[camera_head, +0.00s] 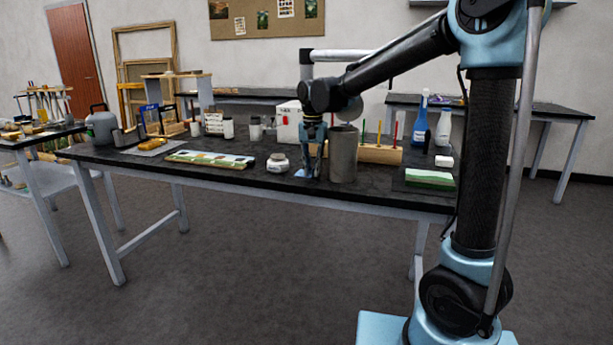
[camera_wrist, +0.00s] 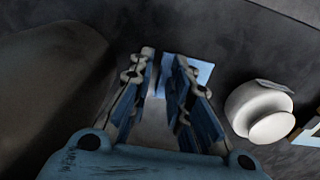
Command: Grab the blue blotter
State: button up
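A flat, light blue piece, which looks like the blue blotter (camera_head: 300,174), lies on the dark tabletop near its front edge. It also shows in the wrist view (camera_wrist: 202,73), partly hidden behind my right-hand finger. My gripper (camera_head: 311,175) points down over it, beside a grey cylinder. In the wrist view my gripper (camera_wrist: 164,58) has its two fingers apart, with a gap between the tips and part of the light blue piece showing in the gap. I cannot tell whether the tips touch it.
A tall grey cylinder (camera_head: 344,155) stands close to the right of my gripper. A white-lidded jar (camera_head: 278,163) stands close on the left. A painted panel (camera_head: 210,159) lies further left. A green-and-white block (camera_head: 430,178) lies at the table's right end.

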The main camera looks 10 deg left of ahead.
grip_shut()
